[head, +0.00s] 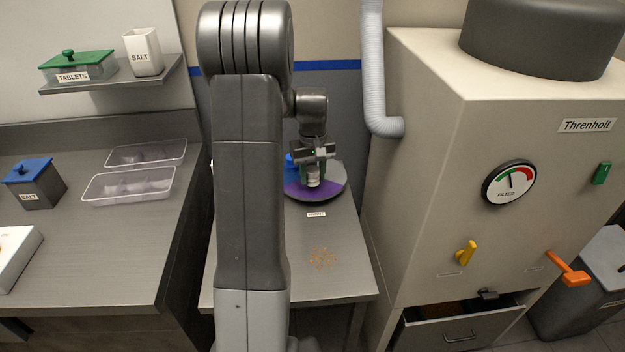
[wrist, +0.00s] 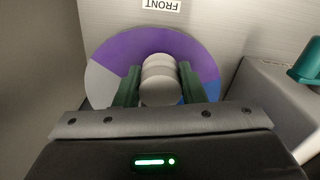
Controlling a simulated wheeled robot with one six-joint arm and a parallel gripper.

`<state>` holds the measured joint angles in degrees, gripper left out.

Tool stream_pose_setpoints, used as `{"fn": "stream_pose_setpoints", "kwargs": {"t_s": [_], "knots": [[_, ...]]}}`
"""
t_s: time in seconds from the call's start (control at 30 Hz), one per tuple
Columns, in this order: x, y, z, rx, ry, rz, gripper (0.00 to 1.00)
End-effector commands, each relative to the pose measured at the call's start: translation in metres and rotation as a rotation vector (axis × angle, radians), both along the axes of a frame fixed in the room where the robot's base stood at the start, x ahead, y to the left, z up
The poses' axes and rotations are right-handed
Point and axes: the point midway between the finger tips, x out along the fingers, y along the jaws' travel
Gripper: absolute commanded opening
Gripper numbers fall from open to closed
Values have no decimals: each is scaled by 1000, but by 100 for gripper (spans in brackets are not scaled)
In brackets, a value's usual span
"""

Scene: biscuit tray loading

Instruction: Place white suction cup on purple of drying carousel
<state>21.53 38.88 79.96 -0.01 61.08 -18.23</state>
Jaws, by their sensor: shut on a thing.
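The drying carousel is a round disc with coloured sectors. Its purple sector (head: 296,190) faces the front in the head view and arcs across the top in the wrist view (wrist: 118,52). Grey (head: 334,178) and blue sectors also show. My gripper (head: 313,176) is over the disc, pointing down, with its green fingers on both sides of the white suction cup (wrist: 159,82). It is shut on the cup, which is pale, round and stepped. The cup appears over the purple sector; whether its underside touches the disc is hidden.
The carousel stands on a small grey table (head: 345,280) with a FRONT label and scattered crumbs (head: 321,258). A large beige machine (head: 420,150) with a hose (head: 372,70) rises close on the right. A counter (head: 110,235) with clear trays (head: 128,187) is at left.

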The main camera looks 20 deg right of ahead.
Motion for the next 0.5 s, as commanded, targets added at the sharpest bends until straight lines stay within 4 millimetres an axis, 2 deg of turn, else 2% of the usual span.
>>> {"fn": "stream_pose_setpoints", "kwargs": {"t_s": [0.13,0.5], "knots": [[0,0,-21,1,3,0,15],[0,0,-28,0,1,0,15]]}}
